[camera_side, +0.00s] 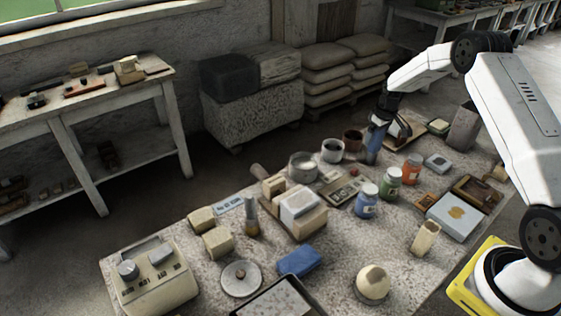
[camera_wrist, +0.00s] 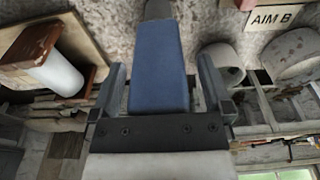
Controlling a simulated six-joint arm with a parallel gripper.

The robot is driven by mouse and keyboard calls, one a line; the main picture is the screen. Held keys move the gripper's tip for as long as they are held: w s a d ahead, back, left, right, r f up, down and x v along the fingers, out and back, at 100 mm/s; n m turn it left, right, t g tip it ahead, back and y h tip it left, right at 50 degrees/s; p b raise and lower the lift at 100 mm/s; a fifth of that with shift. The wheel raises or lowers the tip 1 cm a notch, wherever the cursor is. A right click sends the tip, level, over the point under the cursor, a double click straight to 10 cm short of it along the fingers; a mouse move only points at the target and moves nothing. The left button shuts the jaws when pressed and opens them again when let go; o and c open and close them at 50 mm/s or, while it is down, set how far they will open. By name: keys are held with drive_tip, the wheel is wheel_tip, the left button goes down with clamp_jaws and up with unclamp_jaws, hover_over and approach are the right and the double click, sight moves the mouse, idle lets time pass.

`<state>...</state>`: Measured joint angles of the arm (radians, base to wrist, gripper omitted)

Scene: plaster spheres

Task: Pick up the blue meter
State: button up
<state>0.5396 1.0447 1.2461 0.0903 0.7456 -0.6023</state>
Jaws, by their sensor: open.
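The blue meter (camera_wrist: 160,60) is a blue tapered body with a grey end, and it lies between the two fingers of my gripper (camera_wrist: 162,75) in the wrist view. The fingers are open, with a narrow gap showing on each side of it. In the side view, my gripper (camera_side: 381,118) points down at the back of the table, and the blue meter (camera_side: 374,148) shows as an upright blue shape just below it. My gripper hides its upper part.
Cups (camera_side: 332,150), paint jars (camera_side: 389,182) and a tray with a white item (camera_side: 405,130) stand close around my gripper. A blue block (camera_side: 299,261) lies at the front of the table (camera_side: 325,230). In the wrist view, an "AIM B" label (camera_wrist: 272,17) lies at the top right.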

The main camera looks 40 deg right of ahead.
clamp_jaws()
drive_tip(key=shift+r, duration=0.1)
drive_tip(key=shift+r, duration=0.4)
wheel_tip(320, 180, up, 3)
drive_tip(key=shift+s+f, duration=0.1)
drive_tip(key=shift+f, duration=0.1)
drive_tip(key=s+a+r, duration=0.6)
drive_tip(key=s+r, duration=0.3)
drive_tip(key=s, duration=0.3)
drive_tip(key=shift+s+r, duration=0.25)
